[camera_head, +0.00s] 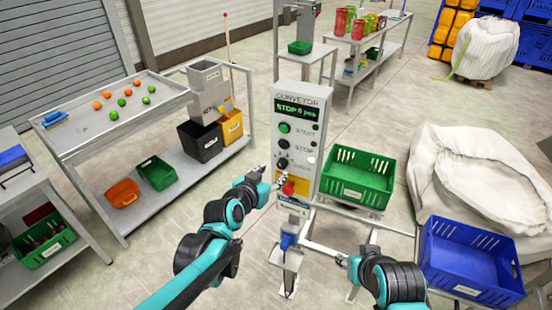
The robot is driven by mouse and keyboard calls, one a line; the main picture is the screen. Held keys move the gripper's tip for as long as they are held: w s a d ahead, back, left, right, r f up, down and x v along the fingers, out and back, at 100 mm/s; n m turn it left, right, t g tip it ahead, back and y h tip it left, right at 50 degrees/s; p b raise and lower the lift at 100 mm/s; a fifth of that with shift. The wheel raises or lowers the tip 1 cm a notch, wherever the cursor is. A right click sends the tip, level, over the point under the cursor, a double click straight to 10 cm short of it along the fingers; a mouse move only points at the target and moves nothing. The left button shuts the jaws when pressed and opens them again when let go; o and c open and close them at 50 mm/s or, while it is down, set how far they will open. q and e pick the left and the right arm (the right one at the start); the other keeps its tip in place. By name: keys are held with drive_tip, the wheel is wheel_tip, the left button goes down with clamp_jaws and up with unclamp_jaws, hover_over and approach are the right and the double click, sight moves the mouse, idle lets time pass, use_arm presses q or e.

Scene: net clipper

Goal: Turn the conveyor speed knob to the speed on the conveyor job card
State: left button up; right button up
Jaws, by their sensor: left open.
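The grey conveyor control box (311,180) stands upright in the middle, with a green-lit display (298,111) that seems to read STOP and a count. Below it are a green START button (285,128), a dark STOP button (284,145) and the dark speed knob (282,163). My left gripper (282,178) is open just below the knob, close to the panel; I cannot tell whether it touches. The knob's setting is too small to read. I cannot make out the job card for certain. My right gripper (342,259) is low, right of the box; its fingers are unclear.
A red button (289,188) sits low on the panel, close to my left gripper. A green crate (359,178) stands right of the box and a blue crate (469,262) at the lower right. A sorting table (103,128) is at the left.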

sight(281, 166)
use_arm(q)
drive_tip(key=b+x, duration=0.1)
drive_tip(key=x, duration=0.5)
drive_tip(key=shift+s+f, duration=0.1)
drive_tip(key=shift+w+d+f, duration=0.1)
drive_tip(key=shift+w+d, duration=0.1)
drive_tip(key=shift+w, duration=0.2)
clamp_jaws()
